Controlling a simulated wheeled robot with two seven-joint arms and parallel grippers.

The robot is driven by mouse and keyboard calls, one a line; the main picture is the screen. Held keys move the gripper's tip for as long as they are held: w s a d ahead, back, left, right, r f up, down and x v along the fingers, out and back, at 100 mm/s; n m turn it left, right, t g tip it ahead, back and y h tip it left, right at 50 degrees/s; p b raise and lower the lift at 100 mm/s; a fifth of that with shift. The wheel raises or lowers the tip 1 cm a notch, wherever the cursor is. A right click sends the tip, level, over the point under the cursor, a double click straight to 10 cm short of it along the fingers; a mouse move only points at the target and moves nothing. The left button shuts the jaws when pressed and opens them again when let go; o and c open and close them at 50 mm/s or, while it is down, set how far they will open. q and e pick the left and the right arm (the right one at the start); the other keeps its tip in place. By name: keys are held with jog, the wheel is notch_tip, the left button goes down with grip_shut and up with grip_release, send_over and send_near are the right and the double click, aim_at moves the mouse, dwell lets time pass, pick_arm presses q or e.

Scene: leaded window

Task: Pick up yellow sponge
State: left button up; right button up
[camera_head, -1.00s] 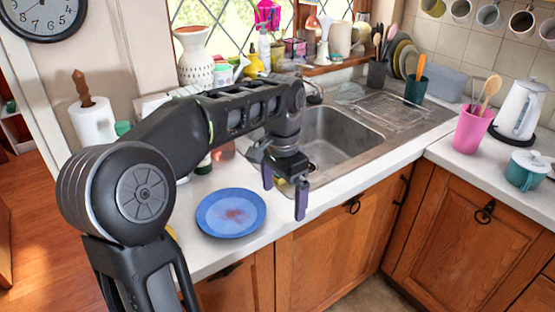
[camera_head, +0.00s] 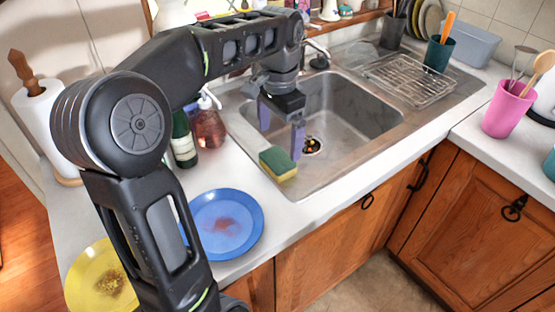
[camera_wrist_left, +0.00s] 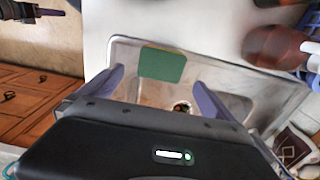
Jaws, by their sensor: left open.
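The yellow sponge (camera_head: 278,164) has a green top layer and lies on the left rim of the sink, near its front corner. In the left wrist view its green face (camera_wrist_left: 162,64) shows between and just beyond the two fingers. My left gripper (camera_head: 281,132) is open and empty, pointing down above the sink's left side, close to the sponge. Its purple fingers (camera_wrist_left: 157,80) stand apart on either side of the sponge in the wrist view. A dark part with a purplish tip (camera_wrist_left: 40,12), apparently my right gripper, shows at the wrist view's upper left; its jaws are unclear.
The steel sink basin (camera_head: 345,110) lies right of the sponge. A blue plate (camera_head: 225,225) and a yellow plate (camera_head: 100,280) sit on the counter at front left. A soap bottle (camera_head: 208,128) and a green bottle (camera_head: 183,140) stand left of the sink. The tap (camera_head: 318,55) is behind.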

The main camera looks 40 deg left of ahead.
aim_at(278, 159)
pick_arm(q)
jog(key=shift+f, duration=1.35)
jog(key=shift+s+a+f+p, duration=0.1)
jog(key=shift+f+p, duration=0.05)
jog(key=shift+f, duration=1.15)
jog(key=shift+s+f+p, duration=0.1)
jog(key=shift+f+p, duration=0.05)
jog(key=shift+f, duration=1.15)
jog(key=c, duration=1.3)
notch_tip(278, 159, up, 10)
jog(key=shift+r+p, duration=0.1)
jog(key=shift+p, duration=0.25)
